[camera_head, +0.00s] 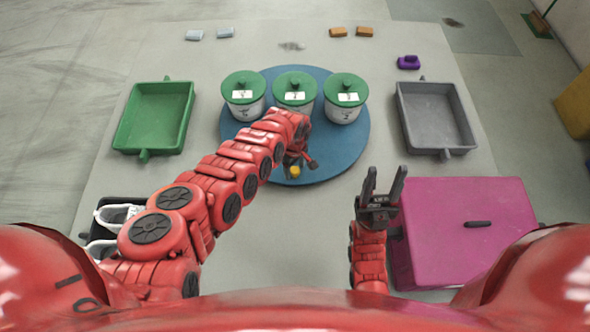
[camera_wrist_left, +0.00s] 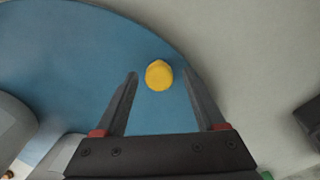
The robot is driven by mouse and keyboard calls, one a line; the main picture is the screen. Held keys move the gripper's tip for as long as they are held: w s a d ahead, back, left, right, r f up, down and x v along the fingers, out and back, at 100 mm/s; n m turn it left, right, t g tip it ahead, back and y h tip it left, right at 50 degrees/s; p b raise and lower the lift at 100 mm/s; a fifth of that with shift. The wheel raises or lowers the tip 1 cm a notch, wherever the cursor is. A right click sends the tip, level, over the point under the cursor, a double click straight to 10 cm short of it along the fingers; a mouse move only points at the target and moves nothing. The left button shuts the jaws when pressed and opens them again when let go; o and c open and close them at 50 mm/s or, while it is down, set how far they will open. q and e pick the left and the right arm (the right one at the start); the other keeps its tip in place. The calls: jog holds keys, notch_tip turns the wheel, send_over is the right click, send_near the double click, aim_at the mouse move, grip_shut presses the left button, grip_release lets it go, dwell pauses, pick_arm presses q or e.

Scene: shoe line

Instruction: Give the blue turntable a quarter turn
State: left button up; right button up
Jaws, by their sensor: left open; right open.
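The blue turntable (camera_head: 348,160) lies flat in the middle of the table. Three white pots with green lids stand on its far half: a left pot (camera_head: 243,95), a middle pot (camera_head: 295,92) and a right pot (camera_head: 344,98). A yellow knob (camera_head: 295,171) sits near the turntable's front edge. In the left wrist view the knob (camera_wrist_left: 159,75) shows between the open fingers of my left gripper (camera_wrist_left: 164,85), near their tips; I cannot tell whether they touch it. In the head view my left gripper (camera_head: 298,162) is over the turntable's front. My right gripper (camera_head: 384,182) is open and empty, right of the turntable's front.
A green tray (camera_head: 120,135) stands left and a grey tray (camera_head: 465,130) right. A magenta box (camera_head: 460,250) with a dark handle is at the front right. A black bin (camera_head: 85,236) with white shoes is front left. Small blue, orange and purple pieces lie at the back.

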pick_arm(q)
grip_shut()
dwell(0.5)
dwell(1.0)
